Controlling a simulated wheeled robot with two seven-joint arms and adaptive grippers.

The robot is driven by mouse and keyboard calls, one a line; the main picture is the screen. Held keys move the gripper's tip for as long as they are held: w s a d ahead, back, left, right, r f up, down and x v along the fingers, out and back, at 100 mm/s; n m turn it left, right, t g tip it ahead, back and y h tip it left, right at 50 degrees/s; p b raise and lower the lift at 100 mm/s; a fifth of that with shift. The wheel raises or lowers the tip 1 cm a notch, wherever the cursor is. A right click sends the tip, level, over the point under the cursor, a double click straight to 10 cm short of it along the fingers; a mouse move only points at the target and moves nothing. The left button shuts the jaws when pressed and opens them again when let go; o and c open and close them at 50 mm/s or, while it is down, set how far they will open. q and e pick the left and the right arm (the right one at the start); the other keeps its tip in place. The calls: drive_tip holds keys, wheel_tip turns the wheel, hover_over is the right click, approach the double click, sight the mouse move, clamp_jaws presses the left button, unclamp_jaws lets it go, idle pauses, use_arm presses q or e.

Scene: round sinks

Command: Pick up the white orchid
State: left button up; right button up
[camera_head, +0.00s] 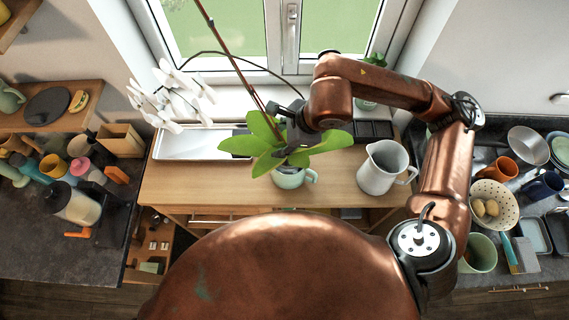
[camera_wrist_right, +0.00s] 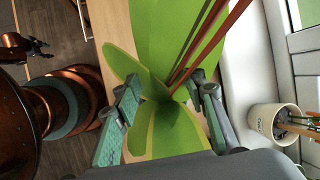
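The white orchid has white blossoms (camera_head: 178,92) at the left, thin reddish stems and broad green leaves (camera_head: 262,138). It stands upright in a pale green mug-like pot (camera_head: 290,179) on the wooden counter. My right gripper (camera_head: 287,127) reaches in from the right, just above the leaves at the stem base. In the right wrist view its two fingers (camera_wrist_right: 165,100) are apart, with the leaf bases and stems (camera_wrist_right: 190,62) between them; no firm grip shows. A small dark part at the upper left of the wrist view may be my left gripper; its state is unclear.
A white pitcher (camera_head: 383,168) stands right of the pot. The window is close behind, with a small potted plant (camera_head: 366,92) on the sill. Crowded dishes fill both side counters.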

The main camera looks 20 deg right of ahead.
sight(273, 145)
drive_tip(key=x, duration=0.6)
drive_tip(key=shift+c, duration=0.3)
clamp_jaws()
idle(0.6)
